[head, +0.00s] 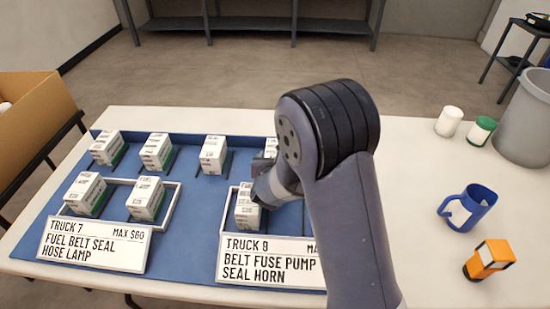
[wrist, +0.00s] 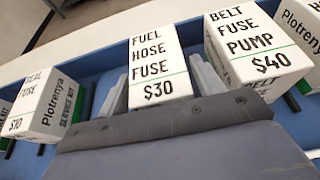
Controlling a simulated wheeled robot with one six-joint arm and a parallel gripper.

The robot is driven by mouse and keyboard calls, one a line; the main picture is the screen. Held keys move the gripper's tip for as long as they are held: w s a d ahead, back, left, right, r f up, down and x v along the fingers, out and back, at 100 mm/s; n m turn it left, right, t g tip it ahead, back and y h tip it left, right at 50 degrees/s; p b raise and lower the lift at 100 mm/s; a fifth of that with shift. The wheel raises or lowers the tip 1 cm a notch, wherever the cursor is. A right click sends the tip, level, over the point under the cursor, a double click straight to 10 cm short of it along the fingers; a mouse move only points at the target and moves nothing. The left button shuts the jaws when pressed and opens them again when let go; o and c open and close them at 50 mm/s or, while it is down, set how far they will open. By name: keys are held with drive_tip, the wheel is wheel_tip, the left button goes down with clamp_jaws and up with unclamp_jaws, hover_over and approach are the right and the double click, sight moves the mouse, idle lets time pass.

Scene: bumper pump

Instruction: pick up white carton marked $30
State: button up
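The white carton marked $30 (wrist: 158,72), labelled FUEL HOSE FUSE with a green stripe, stands upright in the middle of the wrist view. My gripper (wrist: 160,85) is open, with one grey finger on the left side of this carton and one on the right. The fingers look apart from its sides, though contact low down is hidden. In the head view my gripper (head: 262,186) is over the blue mat, and my arm hides most of that area. A part of a back-row carton (head: 271,146), likely the same one, shows behind it.
In the wrist view, a $10 carton (wrist: 48,105) stands left and a $40 carton (wrist: 258,50) close right. Two signed trays (head: 95,245) (head: 265,262) lie in front on the blue mat (head: 190,225). A blue mug (head: 470,208) and orange object (head: 489,259) stand right.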

drive_tip(key=c, duration=0.9)
drive_tip(key=shift+r, duration=0.15)
